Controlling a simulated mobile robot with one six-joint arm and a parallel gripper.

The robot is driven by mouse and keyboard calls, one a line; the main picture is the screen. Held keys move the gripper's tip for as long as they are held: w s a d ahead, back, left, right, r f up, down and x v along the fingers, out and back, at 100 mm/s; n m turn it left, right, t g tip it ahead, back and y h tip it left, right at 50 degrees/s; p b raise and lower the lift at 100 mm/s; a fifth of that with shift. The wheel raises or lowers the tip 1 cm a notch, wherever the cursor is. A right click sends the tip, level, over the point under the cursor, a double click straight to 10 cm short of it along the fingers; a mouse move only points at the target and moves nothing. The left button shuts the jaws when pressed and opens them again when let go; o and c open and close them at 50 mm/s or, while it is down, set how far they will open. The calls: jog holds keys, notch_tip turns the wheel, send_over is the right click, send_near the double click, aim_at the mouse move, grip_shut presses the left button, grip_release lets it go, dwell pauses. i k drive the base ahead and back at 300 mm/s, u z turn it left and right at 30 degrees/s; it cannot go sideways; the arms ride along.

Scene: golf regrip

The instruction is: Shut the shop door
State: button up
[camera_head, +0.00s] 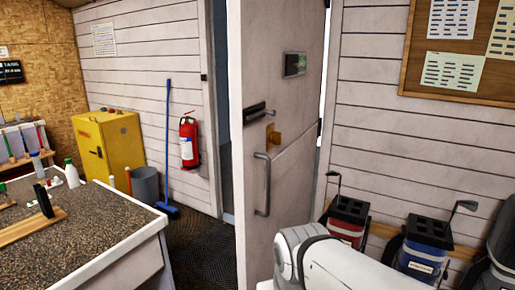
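The shop door (290,90) is a pale panel standing open into the room, its free edge toward me. The dark doorway (223,110) shows to the left of the door's edge, beside the frame. A white rounded link of my arm stands at the bottom, in front of the door's lower right part and hiding it. My gripper is out of view.
A workbench (75,245) fills the lower left. A yellow cabinet (112,140), grey bin (145,185), blue broom (168,150) and red extinguisher (189,140) line the wall. Golf bags (425,245) stand right of the door. Dark floor (200,240) lies clear between bench and door.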

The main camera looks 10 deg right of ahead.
aim_at(273, 185)
jog(key=z, duration=0.25)
jog(key=i, duration=0.95)
jog(key=z, duration=0.05)
